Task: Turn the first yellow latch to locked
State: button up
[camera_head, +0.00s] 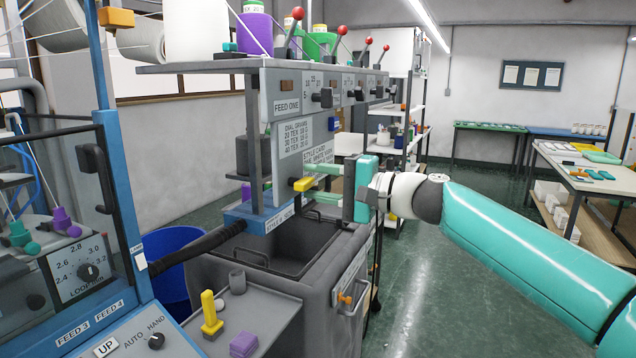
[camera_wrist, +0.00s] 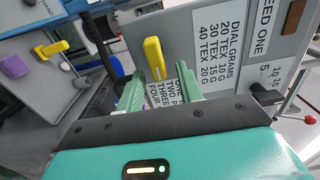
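A yellow latch (camera_head: 303,184) sits on the grey panel of the knitting machine, below the FEED ONE label and the printed style card. In the wrist view the yellow latch (camera_wrist: 154,58) is a rounded bar, tilted slightly from the vertical of the picture. My gripper (camera_head: 310,181) reaches in from the right, with two pale green fingers pointing at the panel. In the wrist view my gripper (camera_wrist: 160,80) is open, its fingers apart on either side of the latch's lower end. I cannot tell whether either finger touches it.
A dark open bin (camera_head: 285,243) stands below the latch. A grey tray (camera_head: 270,318) in front carries a yellow peg-like piece (camera_head: 211,315) and a purple block (camera_head: 243,344). Black knobs (camera_head: 326,97) and red-topped levers line the panel above.

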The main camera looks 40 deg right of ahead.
jog(key=v, duration=1.3)
jog(key=shift+s, duration=0.35)
jog(key=w+a+f+n+g, duration=0.2)
jog(key=a+f+n+g, duration=0.1)
jog(key=a, duration=0.7)
jog(key=w+a+f+n+g, duration=0.3)
jog(key=a+f+n, duration=0.1)
jog(key=a, duration=0.7)
jog(key=s+a+f+n+g+h, duration=0.1)
jog(key=a+f+n+g+h, duration=0.1)
jog(key=a+f, duration=0.4)
jog(key=s+a+f+n+g+h, duration=0.1)
jog(key=a+f+n+g+h, duration=0.2)
jog(key=a+f, duration=0.4)
notch_tip(320, 180, down, 6)
jog(key=shift+r+n+h, duration=0.1)
jog(key=shift+n+h, duration=0.5)
jog(key=shift+n, duration=0.5)
